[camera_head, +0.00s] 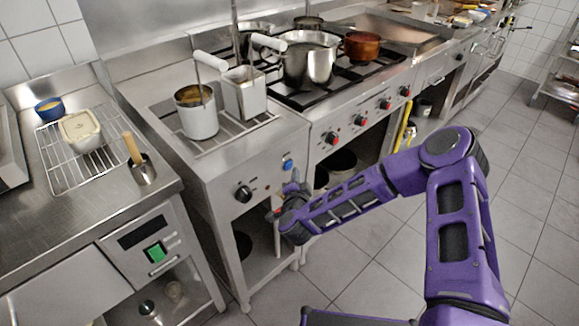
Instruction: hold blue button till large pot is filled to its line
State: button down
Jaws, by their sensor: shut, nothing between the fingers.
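The blue button (288,165) is a small round button on the steel front panel, right of a black knob. My gripper (292,186), on the purple arm, is shut and empty just below and in front of the button. I cannot tell whether its tips touch the button or the panel. The large pot (320,66) is a shiny steel pot on the stove, behind and to the right of the button. Its fill line and any water level do not show clearly.
A copper pot (362,46) stands right of the large pot. A white container (198,118) and a square one (244,92), both with white-handled tools, stand above the button's panel. Red knobs (332,138) line the stove front. The tiled floor (530,190) at right is clear.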

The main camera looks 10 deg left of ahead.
jog(key=shift+w+a, duration=0.1)
jog(key=shift+a, duration=0.05)
jog(key=shift+w+a, duration=0.15)
jog(key=shift+a, duration=0.05)
dwell(0.3)
jog(key=shift+w+a+b, duration=0.3)
jog(key=shift+a, duration=0.1)
dwell(7.0)
